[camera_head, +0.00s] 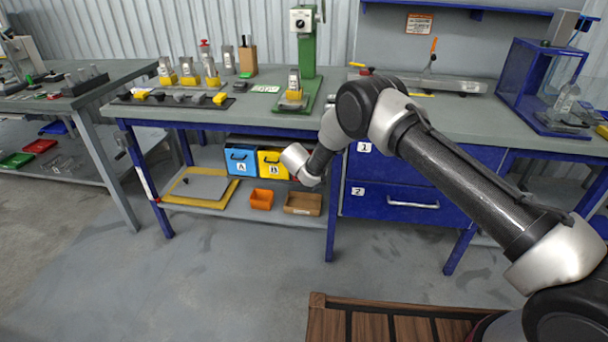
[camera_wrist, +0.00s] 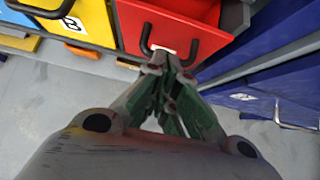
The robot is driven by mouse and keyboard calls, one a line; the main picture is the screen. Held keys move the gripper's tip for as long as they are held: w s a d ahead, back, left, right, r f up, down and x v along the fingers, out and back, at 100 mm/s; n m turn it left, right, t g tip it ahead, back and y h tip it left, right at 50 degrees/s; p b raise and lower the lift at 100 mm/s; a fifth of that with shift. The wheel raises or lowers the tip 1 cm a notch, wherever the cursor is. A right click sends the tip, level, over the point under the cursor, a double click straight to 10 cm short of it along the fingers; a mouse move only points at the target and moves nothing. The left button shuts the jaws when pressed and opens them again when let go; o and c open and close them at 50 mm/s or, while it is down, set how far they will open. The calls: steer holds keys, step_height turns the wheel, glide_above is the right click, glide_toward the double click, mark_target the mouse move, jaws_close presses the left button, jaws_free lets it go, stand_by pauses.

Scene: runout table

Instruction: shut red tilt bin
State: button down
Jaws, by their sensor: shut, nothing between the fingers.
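The red tilt bin (camera_wrist: 160,28) is at the top of the wrist view, with a black U-shaped handle and a white label on its front. Its front looks tipped outward, with part of the red inside showing behind the top edge. My gripper (camera_wrist: 167,62) is shut and empty. Its green-sided fingers point at the lower part of the bin's front, by the handle; I cannot tell whether they touch it.
A blue bin A (camera_head: 240,161) and yellow bin B (camera_head: 271,163) stand left of the red bin. Below are an orange tray (camera_head: 261,199) and a brown box (camera_head: 303,203) on the lower shelf. A blue drawer cabinet (camera_head: 400,204) is close on the right. The floor in front is clear.

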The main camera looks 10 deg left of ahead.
steer(key=shift+w+r, duration=0.25)
steer(key=shift+w, duration=0.05)
steer(key=shift+s, duration=0.1)
stand_by(0.5)
